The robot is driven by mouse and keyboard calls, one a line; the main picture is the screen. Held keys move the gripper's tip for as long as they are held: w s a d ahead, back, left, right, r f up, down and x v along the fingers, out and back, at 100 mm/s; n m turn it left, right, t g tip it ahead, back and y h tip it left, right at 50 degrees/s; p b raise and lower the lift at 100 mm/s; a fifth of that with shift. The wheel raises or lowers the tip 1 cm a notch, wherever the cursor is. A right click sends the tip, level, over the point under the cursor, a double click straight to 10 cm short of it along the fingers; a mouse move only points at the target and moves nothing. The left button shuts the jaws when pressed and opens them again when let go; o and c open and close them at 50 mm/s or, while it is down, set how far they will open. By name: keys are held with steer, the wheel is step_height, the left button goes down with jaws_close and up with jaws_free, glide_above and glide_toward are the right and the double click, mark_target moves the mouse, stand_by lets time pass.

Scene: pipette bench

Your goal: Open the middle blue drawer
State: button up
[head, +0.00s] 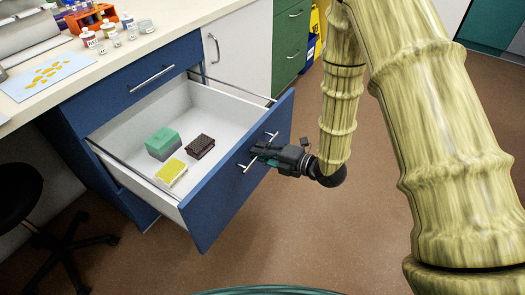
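The middle blue drawer (222,198) stands pulled far out of the blue cabinet, with its white inside showing. Its metal handle (250,167) is on the blue front, and both ends of the handle show on either side of my gripper. My gripper (259,150) is at the middle of this handle and looks shut on it; the fingers hide that part of the bar. In the drawer are a green box (163,143), a dark brown rack (201,146) and a yellow rack (171,173).
Above is a closed blue drawer (150,78) under the pale benchtop (185,29), which holds small bottles and an orange rack (90,18). A black stool (20,190) stands at left. A white cabinet door (238,50) is behind. Brown floor (300,235) is clear before the drawer.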

steer(key=o, duration=0.3)
steer(key=shift+a, duration=0.1)
steer(key=shift+o, duration=0.2)
steer(key=v, duration=1.2)
